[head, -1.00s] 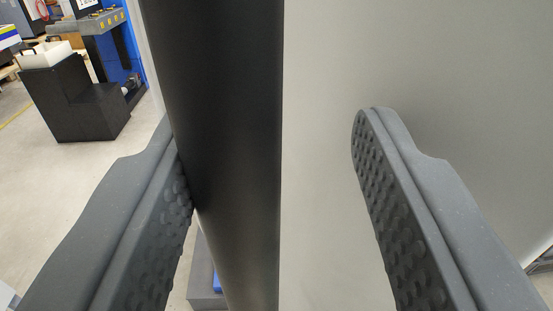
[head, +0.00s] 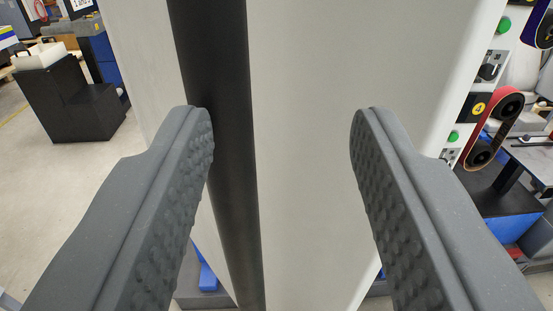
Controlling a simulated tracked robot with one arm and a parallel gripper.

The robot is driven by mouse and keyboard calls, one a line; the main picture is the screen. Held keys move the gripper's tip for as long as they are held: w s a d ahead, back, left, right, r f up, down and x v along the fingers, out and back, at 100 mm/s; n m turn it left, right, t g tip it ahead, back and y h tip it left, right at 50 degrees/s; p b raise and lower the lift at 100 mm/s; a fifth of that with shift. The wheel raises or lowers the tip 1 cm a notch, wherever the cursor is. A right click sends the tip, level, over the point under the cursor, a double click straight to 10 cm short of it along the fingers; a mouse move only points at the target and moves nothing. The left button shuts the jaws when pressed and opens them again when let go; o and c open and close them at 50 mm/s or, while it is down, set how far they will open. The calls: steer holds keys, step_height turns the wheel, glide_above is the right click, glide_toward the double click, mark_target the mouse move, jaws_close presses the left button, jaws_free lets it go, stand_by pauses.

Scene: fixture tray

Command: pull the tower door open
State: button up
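The tower's light grey face (head: 330,110) fills the middle of the head view. A dark vertical bar (head: 222,120) runs down its left part, from the top edge to the bottom; whether it is the door's handle or its edge I cannot tell. My gripper (head: 281,115) is open and empty. Its left finger overlaps the bar in the picture and its right finger stands in front of the plain grey panel. The bar lies between the fingers, nearer the left one. I cannot see a gap or hinge of the door.
On the tower's right side are green buttons (head: 504,25), a yellow number 4 label (head: 478,107) and a red belt loop (head: 495,125). A black stepped block (head: 75,100) stands on open floor at the left. A blue piece (head: 207,275) shows low behind the bar.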

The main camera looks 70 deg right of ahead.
mark_target(454, 101)
steer(key=shift+s+d+r+b, duration=0.1)
steer(key=shift+s+d, duration=0.25)
steer(key=shift+s, duration=0.65)
steer(key=shift+s+d+r+b, duration=0.1)
steer(key=shift+s+d, duration=0.3)
steer(key=shift+s, duration=0.6)
steer(key=shift+s+d+r+b, duration=0.1)
steer(key=shift+s+d, duration=0.25)
steer(key=shift+s, duration=0.65)
